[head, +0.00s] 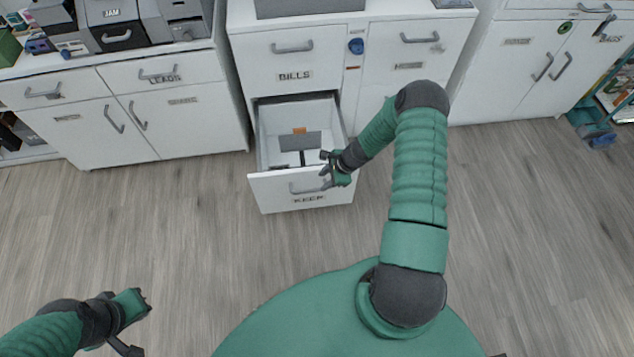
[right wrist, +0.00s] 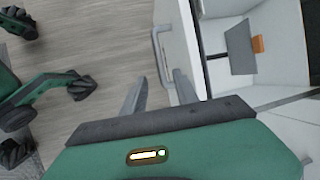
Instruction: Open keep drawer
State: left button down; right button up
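The KEEP drawer (head: 270,195) is the low drawer of the middle white cabinet. It stands pulled well out, its inside showing. Its handle (head: 300,189) is on the front panel, and it shows in the right wrist view too (right wrist: 157,50). My right gripper (head: 328,171) is at the right part of the drawer front, near the handle. In the right wrist view its two fingers (right wrist: 160,90) are apart, with the handle's lower end close between them; I cannot tell whether they touch. My left gripper (head: 138,322) is open and empty over the floor, lower left.
A dark grey panel (head: 300,141) and an orange piece (head: 300,130) are inside the drawer. The closed BILLS drawer (head: 270,72) is above. White cabinets (head: 190,125) stand to the left and right (head: 500,80). The wooden floor (head: 180,225) before the drawer is clear.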

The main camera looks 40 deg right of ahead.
jog(key=p+v, duration=0.1)
jog(key=v, duration=0.6)
jog(key=shift+a, duration=0.1)
